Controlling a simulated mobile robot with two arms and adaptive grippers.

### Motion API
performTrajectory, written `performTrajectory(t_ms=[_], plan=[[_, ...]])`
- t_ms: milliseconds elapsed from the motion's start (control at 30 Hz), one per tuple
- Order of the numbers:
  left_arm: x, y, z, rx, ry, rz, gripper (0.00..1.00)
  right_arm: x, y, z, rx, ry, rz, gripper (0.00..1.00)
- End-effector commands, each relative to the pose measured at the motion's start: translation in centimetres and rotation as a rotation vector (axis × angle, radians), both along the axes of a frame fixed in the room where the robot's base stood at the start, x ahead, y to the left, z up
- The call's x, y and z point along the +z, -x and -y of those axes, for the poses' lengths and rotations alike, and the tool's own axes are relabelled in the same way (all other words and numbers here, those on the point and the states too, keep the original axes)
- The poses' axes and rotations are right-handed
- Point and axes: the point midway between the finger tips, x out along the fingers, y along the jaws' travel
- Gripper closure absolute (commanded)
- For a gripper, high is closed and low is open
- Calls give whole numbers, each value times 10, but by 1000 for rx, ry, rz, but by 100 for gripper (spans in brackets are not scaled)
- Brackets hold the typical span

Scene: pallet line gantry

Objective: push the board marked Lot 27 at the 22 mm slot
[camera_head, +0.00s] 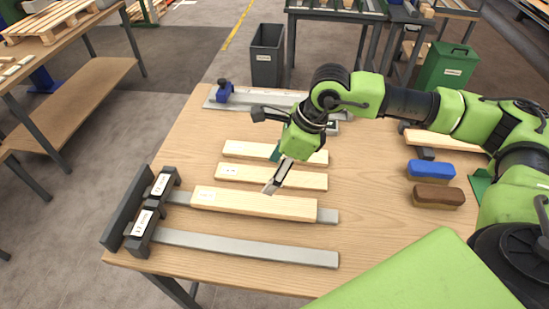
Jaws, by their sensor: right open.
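Three pale boards lie side by side on the wooden table. The front board (245,204) rests along a grey metal rail, its left end close to the dark slot blocks. The middle board (215,172) and back board (240,150) lie behind it. Their small labels are too small to read. The rear slot block (164,185) and front slot block (140,233) carry white labels that I cannot read surely. My right gripper (273,187) is open and empty, pointing down near the front board's back edge; contact is unclear. My left gripper is out of view.
A bare front rail (245,248) runs to the front slot block. A blue block (431,169) and a brown brush (438,196) lie at right. A metal fixture with a blue clamp (224,90) is at the back. The table's front right is partly hidden by my body.

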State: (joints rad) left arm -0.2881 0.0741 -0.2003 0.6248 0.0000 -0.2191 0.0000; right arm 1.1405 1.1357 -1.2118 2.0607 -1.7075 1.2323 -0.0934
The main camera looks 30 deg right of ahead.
Motion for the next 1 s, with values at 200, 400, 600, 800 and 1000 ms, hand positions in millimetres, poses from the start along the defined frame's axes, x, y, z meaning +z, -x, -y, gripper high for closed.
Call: performTrajectory(t_ms=[200,400,600,800,1000], plan=[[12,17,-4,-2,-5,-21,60,-29,-6,-12,1,-1,-5,39],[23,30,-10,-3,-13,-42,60,-66,-14,-25,2,-2,-4,39],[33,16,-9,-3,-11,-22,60,-99,-21,-36,2,-1,-3,39],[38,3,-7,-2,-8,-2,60,-117,-26,-41,0,-1,-1,39],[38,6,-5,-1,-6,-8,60,-122,-27,-43,1,-1,0,39]])
